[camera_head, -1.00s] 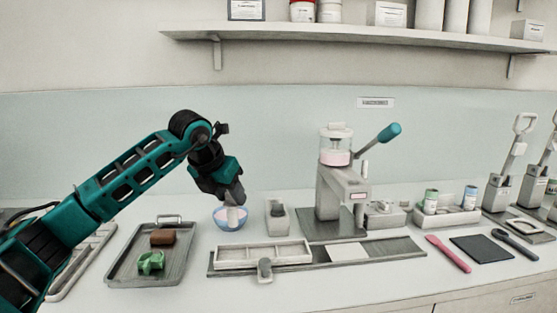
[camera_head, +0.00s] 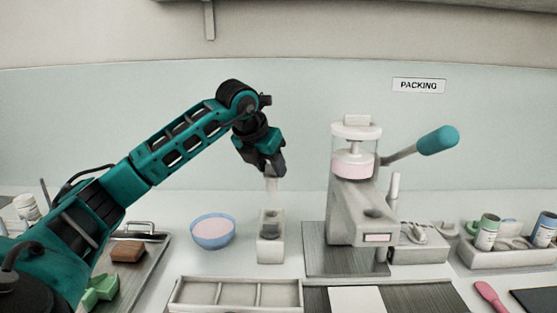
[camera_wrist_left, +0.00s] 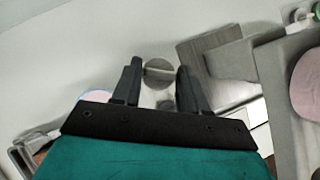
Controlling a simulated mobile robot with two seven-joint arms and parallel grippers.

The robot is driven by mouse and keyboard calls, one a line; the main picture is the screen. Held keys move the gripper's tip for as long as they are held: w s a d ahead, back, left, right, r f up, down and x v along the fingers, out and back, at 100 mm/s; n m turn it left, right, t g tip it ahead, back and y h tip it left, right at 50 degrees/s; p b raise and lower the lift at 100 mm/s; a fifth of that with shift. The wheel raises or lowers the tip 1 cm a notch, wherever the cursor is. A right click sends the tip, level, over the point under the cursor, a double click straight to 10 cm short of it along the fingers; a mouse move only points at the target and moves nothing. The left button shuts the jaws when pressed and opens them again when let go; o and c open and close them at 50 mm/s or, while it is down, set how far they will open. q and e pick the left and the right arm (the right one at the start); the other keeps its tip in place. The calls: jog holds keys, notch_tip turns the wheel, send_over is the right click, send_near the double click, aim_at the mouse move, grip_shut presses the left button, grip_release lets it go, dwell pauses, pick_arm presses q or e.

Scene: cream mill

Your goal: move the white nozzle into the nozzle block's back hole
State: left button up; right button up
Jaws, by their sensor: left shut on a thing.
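My left gripper (camera_head: 271,172) is shut on the white nozzle (camera_head: 271,187), which hangs upright below the fingers. The pale nozzle block (camera_head: 271,252) stands on the counter directly below, with a dark grey piece in its front part. The wrist view shows both fingers of the left gripper (camera_wrist_left: 159,70) around a grey round shape. My right gripper is not in view.
A blue bowl of pink cream (camera_head: 213,232) stands left of the block. The press (camera_head: 355,200) with a teal-handled lever stands close on the right. A divided tray (camera_head: 235,291) lies in front. A tray with a brown block (camera_head: 128,251) is at the left.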

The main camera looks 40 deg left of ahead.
aim_at(269, 177)
pick_arm(q)
jog(key=shift+s+f+b, duration=0.15)
jog(key=shift+f+b, duration=0.5)
jog(key=shift+b, duration=0.05)
notch_tip(269, 177, down, 2)
jog(key=shift+b, duration=0.9)
jog(key=shift+f, duration=0.15)
jog(key=shift+f, duration=0.25)
jog(key=shift+f, duration=0.2)
